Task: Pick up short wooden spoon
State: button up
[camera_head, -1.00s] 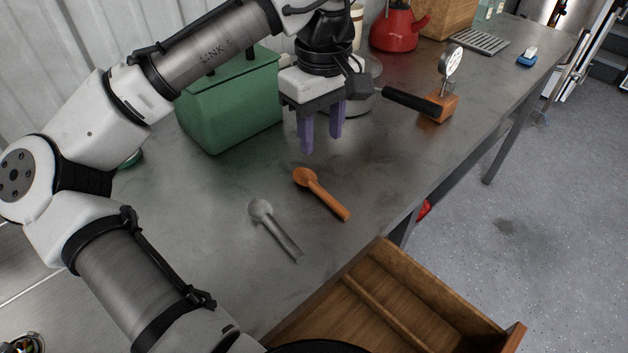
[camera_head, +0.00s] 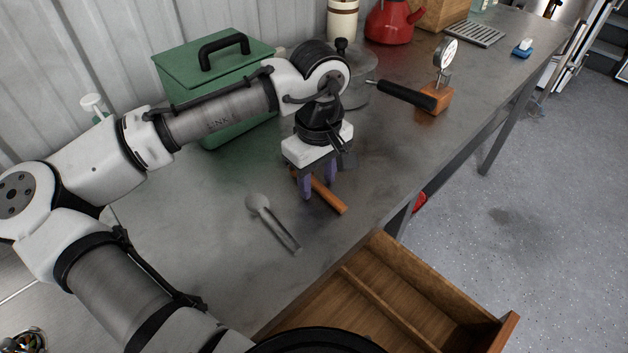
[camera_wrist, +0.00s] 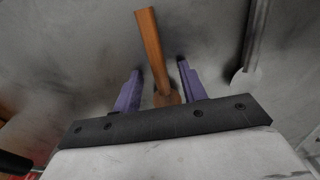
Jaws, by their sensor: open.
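The short wooden spoon (camera_head: 329,196) lies on the grey metal tabletop, orange-brown, its handle pointing to the lower right. My gripper (camera_head: 320,193) is low over it, jaws open, hiding its bowl in the head view. In the wrist view the spoon (camera_wrist: 153,50) runs between the two purple fingers of my gripper (camera_wrist: 157,78). Its bowl end is near the palm, partly hidden by the gripper's edge. Neither finger visibly presses on the spoon.
A grey metal spoon (camera_head: 273,223) lies left of the wooden one. An open wooden drawer (camera_head: 395,289) juts out below the table's front edge. A green box (camera_head: 190,80), a black-handled pan (camera_head: 401,94), a dial gauge (camera_head: 436,98) and a red kettle (camera_head: 390,24) stand farther back.

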grip_shut()
jog(key=shift+r, duration=0.1)
